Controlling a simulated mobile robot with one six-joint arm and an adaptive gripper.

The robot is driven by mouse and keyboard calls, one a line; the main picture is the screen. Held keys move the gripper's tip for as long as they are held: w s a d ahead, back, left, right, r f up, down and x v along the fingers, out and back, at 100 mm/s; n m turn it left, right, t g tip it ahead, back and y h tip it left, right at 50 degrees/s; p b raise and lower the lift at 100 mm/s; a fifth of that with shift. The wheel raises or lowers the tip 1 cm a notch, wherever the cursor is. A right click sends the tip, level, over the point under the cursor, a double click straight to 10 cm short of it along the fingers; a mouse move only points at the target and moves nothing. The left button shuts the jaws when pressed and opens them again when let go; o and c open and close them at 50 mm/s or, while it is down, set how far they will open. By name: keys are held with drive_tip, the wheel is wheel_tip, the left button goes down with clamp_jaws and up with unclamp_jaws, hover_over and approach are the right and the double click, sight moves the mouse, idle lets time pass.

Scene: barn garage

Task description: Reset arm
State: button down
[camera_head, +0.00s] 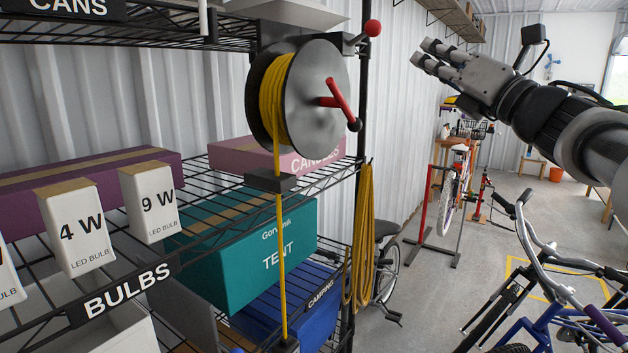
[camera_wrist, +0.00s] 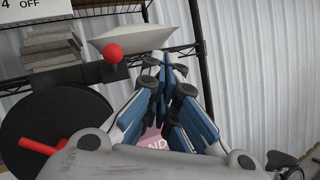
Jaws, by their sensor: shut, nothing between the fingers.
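My gripper (camera_head: 432,58) is at the upper right in the head view, at the end of my arm coming in from the right edge. Its fingers point left toward the corrugated wall and the shelf post, and it is apart from everything. In the wrist view my gripper (camera_wrist: 163,75) fills the middle, with its blue-padded fingers close together and nothing between them. The cable reel (camera_head: 325,75), with a red crank and yellow rope, hangs on the shelf front left of my gripper. The reel's dark disc (camera_wrist: 50,135) also shows in the wrist view.
A wire shelf carries white bulb boxes (camera_head: 68,230), a teal tent box (camera_head: 240,255) and a pink candles box (camera_head: 270,157). A red-knobbed lever (camera_head: 372,28) sticks out near the shelf post. Bicycles (camera_head: 560,300) stand at lower right. The floor (camera_head: 440,300) between is open.

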drive_tip(key=s+d+f+m+g+h, duration=0.2)
drive_tip(key=s+f+m+h, duration=0.45)
drive_tip(key=m, duration=0.65)
drive_tip(key=s+d+f+m+g+h, duration=0.1)
drive_tip(key=s+f+m+g+h, duration=0.15)
drive_tip(key=f+m+h, duration=0.8)
drive_tip(key=s+a+f+m+g+y, duration=0.2)
drive_tip(key=s+a+f+m+g, duration=0.1)
drive_tip(key=s+f, duration=0.5)
drive_tip(key=s+a+f+m+g+y, duration=0.2)
drive_tip(key=s+a+f+m+g, duration=0.2)
drive_tip(key=s+f, duration=0.4)
drive_tip(key=s+a+f+m+g+y, duration=0.2)
drive_tip(key=s+f+m, duration=0.4)
drive_tip(key=s+f, duration=0.3)
wheel_tip(320, 180, down, 4)
drive_tip(key=shift+a+f+g+y, duration=0.15)
drive_tip(key=shift+a+g+y, duration=0.25)
drive_tip(key=shift+a+g, duration=0.35)
drive_tip(key=shift+d, duration=0.1)
